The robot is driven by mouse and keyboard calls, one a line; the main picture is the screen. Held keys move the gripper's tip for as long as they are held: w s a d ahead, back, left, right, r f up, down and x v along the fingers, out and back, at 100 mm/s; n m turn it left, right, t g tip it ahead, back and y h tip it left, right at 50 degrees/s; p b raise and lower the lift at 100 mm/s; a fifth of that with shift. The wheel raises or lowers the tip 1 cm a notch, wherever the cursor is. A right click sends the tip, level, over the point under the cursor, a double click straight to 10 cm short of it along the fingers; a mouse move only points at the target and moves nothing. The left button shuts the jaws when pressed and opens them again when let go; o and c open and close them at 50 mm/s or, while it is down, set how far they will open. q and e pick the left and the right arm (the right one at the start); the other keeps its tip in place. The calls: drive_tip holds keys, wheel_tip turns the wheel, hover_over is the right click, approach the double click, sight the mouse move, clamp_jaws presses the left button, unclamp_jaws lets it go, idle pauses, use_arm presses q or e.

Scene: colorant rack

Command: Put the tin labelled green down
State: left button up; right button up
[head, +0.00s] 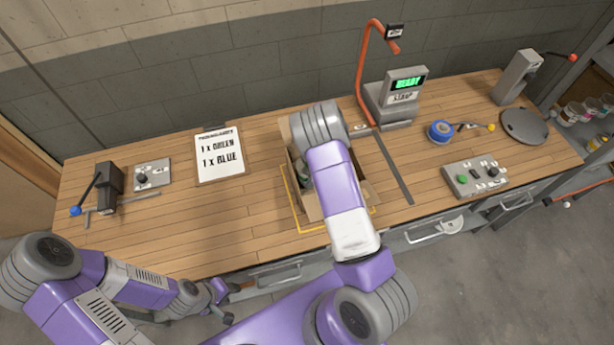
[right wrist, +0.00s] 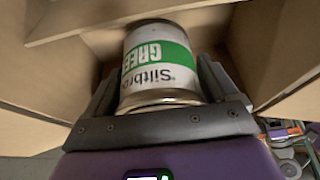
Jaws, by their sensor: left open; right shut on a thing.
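The tin labelled green (right wrist: 158,62) has a white body with a green band reading "GREEN" and shows in the right wrist view. My right gripper (right wrist: 160,85) is shut on it, with a finger on each side. The tin is inside the open cardboard box (right wrist: 62,80), between its walls. Whether it touches the box floor cannot be told. My left gripper (head: 222,305) is open and empty in front of the bench's front edge.
A yellow outline (head: 300,228) surrounds the box on the wooden bench (head: 180,235). A clipboard (head: 220,157) listing green and blue lies left of it. A machine with a READY screen (head: 405,85), a blue tin (head: 440,131) and a button panel (head: 475,178) are to the right.

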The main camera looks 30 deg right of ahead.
drive_tip(key=shift+f, duration=1.75)
drive_tip(key=o, duration=1)
drive_tip(key=shift+f, duration=0.1)
drive_tip(key=shift+o, duration=0.2)
drive_tip(key=v, duration=1.2)
drive_tip(key=shift+p, duration=0.3)
